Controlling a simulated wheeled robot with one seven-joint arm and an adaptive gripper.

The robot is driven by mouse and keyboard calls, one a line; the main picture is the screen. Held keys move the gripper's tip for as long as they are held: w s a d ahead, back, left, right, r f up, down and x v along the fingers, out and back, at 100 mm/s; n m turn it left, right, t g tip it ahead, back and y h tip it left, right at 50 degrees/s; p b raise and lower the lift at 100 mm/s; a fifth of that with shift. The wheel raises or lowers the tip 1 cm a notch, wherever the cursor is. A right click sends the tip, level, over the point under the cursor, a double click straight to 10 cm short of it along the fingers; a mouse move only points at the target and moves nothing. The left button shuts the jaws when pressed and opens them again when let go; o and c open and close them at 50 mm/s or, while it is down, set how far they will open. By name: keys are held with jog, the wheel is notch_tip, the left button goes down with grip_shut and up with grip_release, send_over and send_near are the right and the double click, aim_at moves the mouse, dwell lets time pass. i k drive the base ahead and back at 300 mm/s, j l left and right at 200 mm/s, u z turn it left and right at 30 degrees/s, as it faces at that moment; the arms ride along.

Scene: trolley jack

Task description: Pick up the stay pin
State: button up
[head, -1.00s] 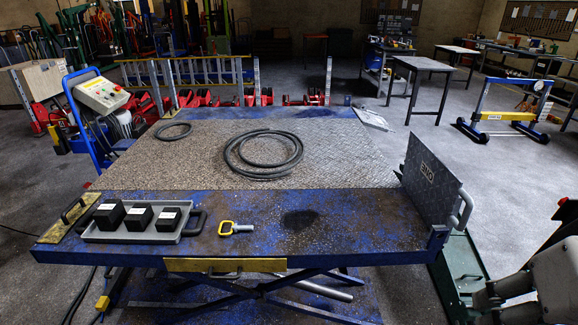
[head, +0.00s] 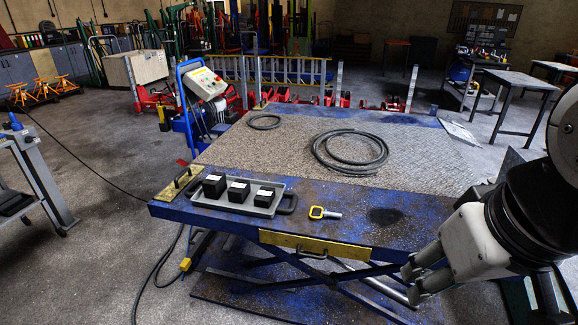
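The stay pin (head: 324,213) lies on the blue front part of the lift table (head: 350,203). It has a yellow loop handle at its left and a short grey shank pointing right. My gripper (head: 412,286) is at the lower right of the head view, in front of the table's front edge and to the right of the pin, apart from it. Its grey fingers point left and down. They overlap in this view, so I cannot tell how far apart they are. I see nothing held in them.
A grey tray (head: 232,205) with black blocks sits left of the pin. Coiled hoses (head: 350,150) lie farther back on the table. A control box (head: 205,83) stands behind. The tabletop right of the pin is clear.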

aim_at(326, 214)
jog(key=i+j+z, duration=0.25)
jog(key=i+j, duration=0.15)
jog(key=j, duration=0.2)
jog(key=i+j+z, duration=0.1)
jog(key=j, duration=0.25)
jog(key=i+j+z, duration=0.1)
jog(key=i+j, duration=0.2)
jog(key=i+j+z, duration=0.15)
jog(key=j, duration=0.3)
